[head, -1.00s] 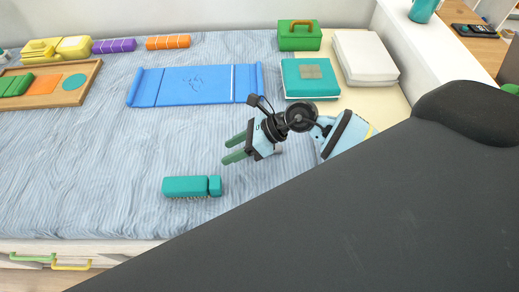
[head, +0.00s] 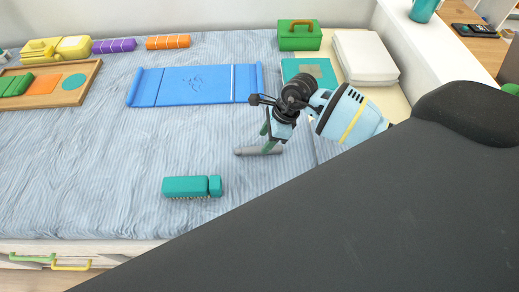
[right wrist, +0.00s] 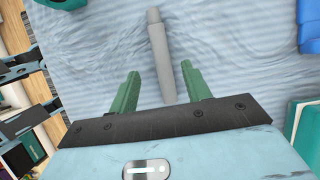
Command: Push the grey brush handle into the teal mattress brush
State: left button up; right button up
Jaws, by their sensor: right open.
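The teal mattress brush (head: 186,187) lies on the striped bed sheet, bristles toward the front, with a small block-like end at its right. The grey brush handle (head: 246,151) lies on the sheet to the right of and behind the brush, apart from it. My right gripper (head: 268,139) is above the handle, its green fingers pointing down. In the right wrist view the handle (right wrist: 160,58) runs between the two open green fingers (right wrist: 157,92), and part of it is hidden by the gripper body. My left gripper is not in view.
A blue folded mat (head: 195,86) lies behind on the bed. A teal book (head: 308,72), a green box (head: 299,38) and a white stack (head: 364,58) are at the back right. A wooden tray (head: 78,93) is at the left. The sheet around the brush is clear.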

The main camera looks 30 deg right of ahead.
aim_at(260, 148)
jog(key=shift+d+x, duration=0.2)
jog(key=shift+x, duration=2.35)
jog(key=shift+f, duration=0.1)
grip_shut()
jog(key=shift+w, duration=0.1)
